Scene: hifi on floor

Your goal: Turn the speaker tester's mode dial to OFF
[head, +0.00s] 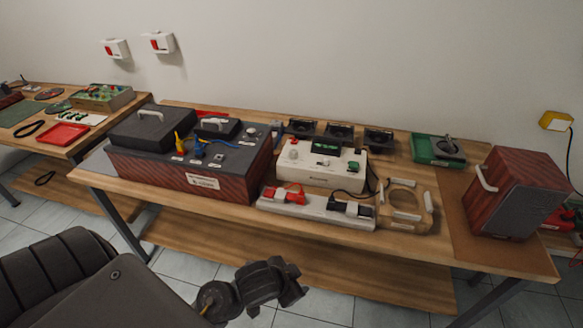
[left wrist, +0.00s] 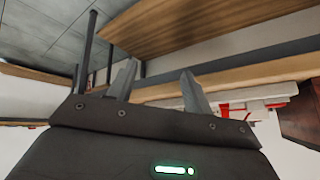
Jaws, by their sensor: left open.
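A white tester box (head: 322,180) with a small green display stands mid-bench in the head view and looks like the speaker tester. Its sloped top carries a red knob (head: 294,142), a pale knob (head: 292,154) and a green control (head: 353,166). I cannot tell which is the mode dial or read any setting. My left gripper (head: 290,283) is below the bench's front edge in the head view, apart from the tester. Its two fingers stand apart and empty in the left wrist view (left wrist: 158,88). My right gripper is not in view.
A dark red box (head: 190,180) with probes stands left of the tester. A white strip (head: 318,208) with red and black clamps lies in front. A wooden ring fixture (head: 405,205) and a red-brown cabinet (head: 518,193) stand right. The bench front edge (head: 330,238) lies above my gripper in the picture.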

